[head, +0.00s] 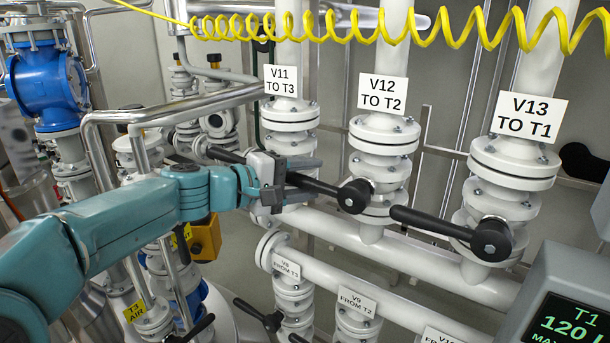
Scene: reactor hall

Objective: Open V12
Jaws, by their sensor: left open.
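The V12 valve (382,170) is a white flanged body on a vertical pipe, under the sign "V12 TO T2" (382,95). Its black lever (325,189) runs from a round hub to the left, crosswise to the pipe. My left gripper (283,181) is at the lever's free end, with its grey jaws open and seemingly around or right beside the tip. The jaws hide the tip, so I cannot tell whether they touch it. My right gripper is not in view.
The V13 lever (435,222) points left, close to V12's hub. The V11 valve (290,128) stands left of V12, partly hidden by my gripper. A yellow coiled hose (330,28) hangs across the top. Lower valves V8 (285,268) and V9 (357,302) stand below.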

